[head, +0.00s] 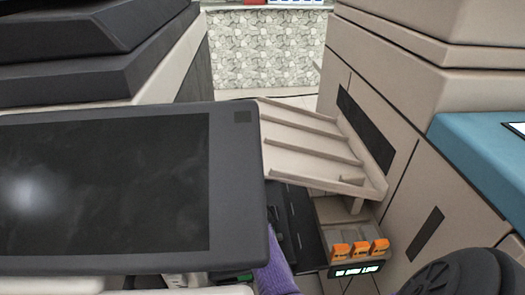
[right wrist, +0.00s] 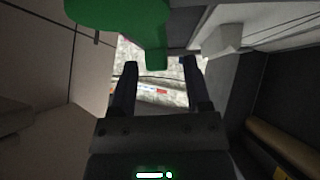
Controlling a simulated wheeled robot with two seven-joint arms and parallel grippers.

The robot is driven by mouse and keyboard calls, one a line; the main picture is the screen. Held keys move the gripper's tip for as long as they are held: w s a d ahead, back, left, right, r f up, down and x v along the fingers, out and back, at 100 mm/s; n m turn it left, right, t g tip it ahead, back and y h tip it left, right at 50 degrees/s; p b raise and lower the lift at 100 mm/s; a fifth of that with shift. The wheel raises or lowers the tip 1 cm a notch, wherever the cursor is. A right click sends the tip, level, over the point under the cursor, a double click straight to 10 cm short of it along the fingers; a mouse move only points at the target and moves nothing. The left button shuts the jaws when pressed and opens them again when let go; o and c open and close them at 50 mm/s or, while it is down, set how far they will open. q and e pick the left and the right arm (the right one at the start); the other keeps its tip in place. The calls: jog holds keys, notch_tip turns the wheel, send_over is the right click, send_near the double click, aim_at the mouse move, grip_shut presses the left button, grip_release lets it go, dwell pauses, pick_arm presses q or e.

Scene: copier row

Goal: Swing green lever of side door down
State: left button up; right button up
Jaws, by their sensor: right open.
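The green lever (right wrist: 125,18) is large at the top of the right wrist view. Its narrow end hangs into the gap between my right fingertips, nearer the left finger. I cannot tell whether it touches either finger. My right gripper (right wrist: 157,68) is open, with its two dark fingers apart. The open side door (head: 310,140) is a beige ribbed panel, tilted. My left gripper is not in view.
The dark control screen (head: 105,190) blocks much of the head view. A small unit with orange clips (head: 360,249) stands below the door. A beige cabinet (head: 370,130) and a blue-topped one (head: 480,145) stand close on the right, leaving a narrow gap.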

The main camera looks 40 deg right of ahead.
jog(key=shift+w+d+f, duration=0.15)
jog(key=shift+d, duration=0.05)
grip_shut()
dwell(1.3)
